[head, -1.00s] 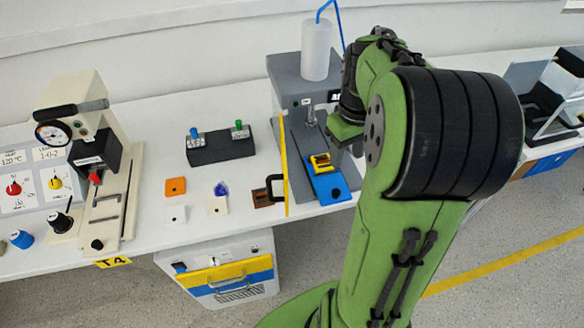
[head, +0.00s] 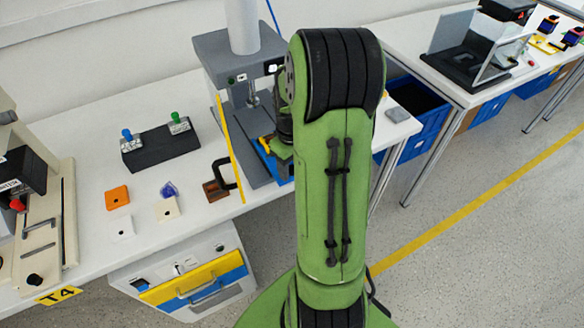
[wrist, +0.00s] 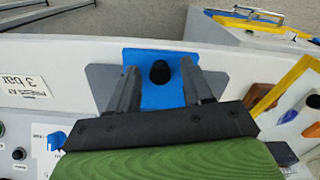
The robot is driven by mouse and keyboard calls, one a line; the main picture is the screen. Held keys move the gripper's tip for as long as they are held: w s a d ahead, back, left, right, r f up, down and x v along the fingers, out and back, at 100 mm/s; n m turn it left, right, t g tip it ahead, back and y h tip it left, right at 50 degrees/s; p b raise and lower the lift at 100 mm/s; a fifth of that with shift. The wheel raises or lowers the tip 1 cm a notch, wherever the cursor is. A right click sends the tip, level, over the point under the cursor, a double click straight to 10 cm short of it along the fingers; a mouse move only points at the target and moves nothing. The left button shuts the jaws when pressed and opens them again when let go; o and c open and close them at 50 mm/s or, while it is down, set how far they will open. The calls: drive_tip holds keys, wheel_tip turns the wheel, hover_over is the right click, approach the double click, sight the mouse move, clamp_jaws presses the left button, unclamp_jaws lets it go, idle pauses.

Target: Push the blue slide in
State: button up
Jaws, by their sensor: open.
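The blue slide (wrist: 150,98) shows in the wrist view as a flat blue plate on a grey base, with a black knob (wrist: 160,72) standing on it. My gripper (wrist: 160,84) is open, with one finger on each side of the knob and over the slide. I cannot tell whether the fingers touch the plate or the knob. In the head view, the grey press (head: 222,62) holds the slide at its foot. My arm hides most of the slide and my gripper there.
A yellow panel (head: 232,150) stands at the press's left side, with a black handle beside it. A black box with two levers (head: 160,148) and several small blocks lie further left. Blue bins (head: 428,115) stand right of the press.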

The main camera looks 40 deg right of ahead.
drive_tip(key=shift+c, duration=0.3)
clamp_jaws()
